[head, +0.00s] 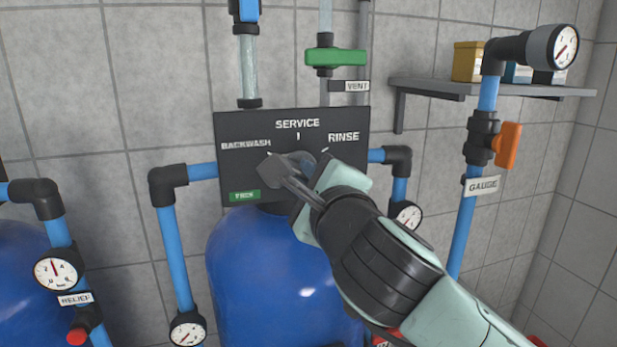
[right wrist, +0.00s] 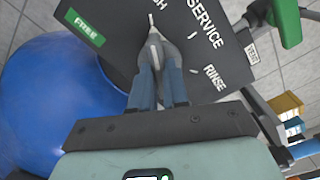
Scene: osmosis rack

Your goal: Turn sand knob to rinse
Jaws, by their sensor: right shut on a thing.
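The dark control panel (head: 232,178) carries the words BACKWASH, SERVICE and RINSE, left to right, above a blue tank (head: 270,280). The grey sand knob (right wrist: 155,48) sits between the fingers of my right gripper (right wrist: 156,82), which is shut on it. In the right wrist view, the knob's narrow end with a white line points to the BACKWASH side, away from RINSE. In the head view, my right gripper (head: 291,178) covers much of the knob and the panel's lower middle. My left gripper is not in view.
A green-handled valve (head: 335,57) with a VENT tag is above the panel. Blue pipes (head: 176,255) and a gauge (head: 188,329) stand left of the tank. At right are an orange valve handle (head: 507,145) and a shelf (head: 440,87) with small boxes.

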